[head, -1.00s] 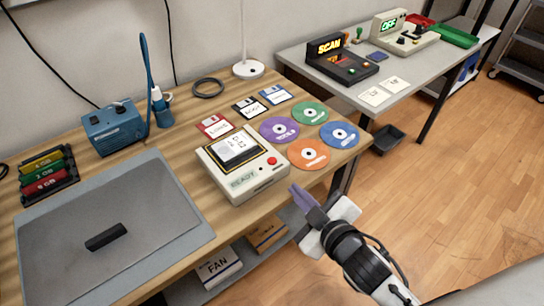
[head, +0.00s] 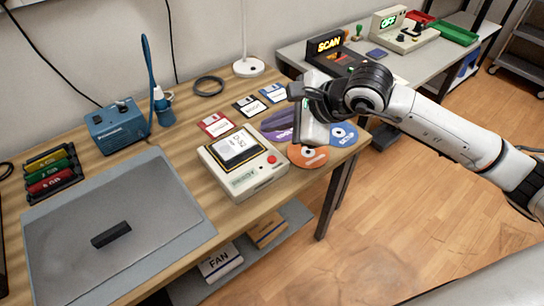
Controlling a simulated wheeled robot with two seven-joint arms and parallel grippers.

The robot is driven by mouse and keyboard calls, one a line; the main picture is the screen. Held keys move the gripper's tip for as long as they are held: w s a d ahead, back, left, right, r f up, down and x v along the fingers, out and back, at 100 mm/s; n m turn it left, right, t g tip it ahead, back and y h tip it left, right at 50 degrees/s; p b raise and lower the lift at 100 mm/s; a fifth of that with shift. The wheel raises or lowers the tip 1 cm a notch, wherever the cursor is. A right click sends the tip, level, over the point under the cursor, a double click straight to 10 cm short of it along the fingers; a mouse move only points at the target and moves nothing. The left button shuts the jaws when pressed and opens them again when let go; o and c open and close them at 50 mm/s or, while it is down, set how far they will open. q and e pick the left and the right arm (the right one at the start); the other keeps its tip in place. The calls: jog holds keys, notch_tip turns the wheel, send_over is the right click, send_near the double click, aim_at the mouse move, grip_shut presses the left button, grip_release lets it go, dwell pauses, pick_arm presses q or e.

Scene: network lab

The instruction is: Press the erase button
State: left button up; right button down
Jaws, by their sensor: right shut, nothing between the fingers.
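A cream device (head: 240,178) with a dark-framed window on top and a small display on its front stands near the wooden table's front edge. A round red button (head: 272,160) is on its top at the right; no label on it is readable. My right gripper (head: 276,131) is shut and empty, above the purple disc, behind and slightly right of the button and apart from it. My left gripper is not in view.
An orange disc (head: 307,155) and a blue disc (head: 338,134) lie right of the device, partly covered by my arm. Several floppy disks, including a red one (head: 216,125), lie behind it. A grey mat (head: 110,220) with a black block lies left.

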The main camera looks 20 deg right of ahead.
jog(key=shift+w+d+h, duration=0.3)
jog(key=shift+d, duration=0.3)
jog(key=b, duration=0.4)
send_over(272, 160)
jog(key=f, duration=0.8)
jog(key=shift+s+d, duration=0.4)
jog(key=shift+f+b, duration=0.25)
jog(key=shift+b, duration=0.25)
jog(key=shift+f, duration=0.15)
